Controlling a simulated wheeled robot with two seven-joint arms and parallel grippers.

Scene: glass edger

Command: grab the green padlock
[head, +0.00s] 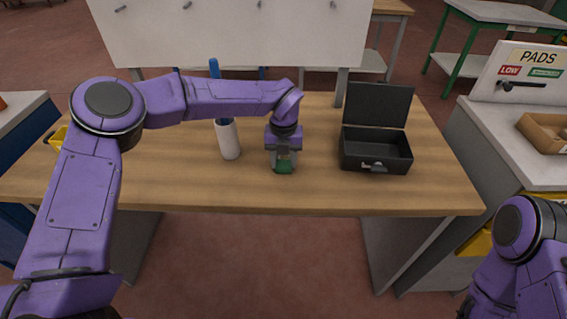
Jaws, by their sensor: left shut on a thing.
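The green padlock (284,168) is on the wooden table, near its front edge and left of the black box. My left gripper (284,160) reaches down from above and is shut on the padlock. The fingers hide the padlock's upper part, and I cannot tell whether it touches the table top. My right arm shows at the lower right, but its gripper is outside the picture.
An open black box (375,150) stands right of the padlock, lid up. A white cylinder (228,139) with a blue tool (214,69) in it stands left of my gripper. The wooden table (180,185) is clear along its front.

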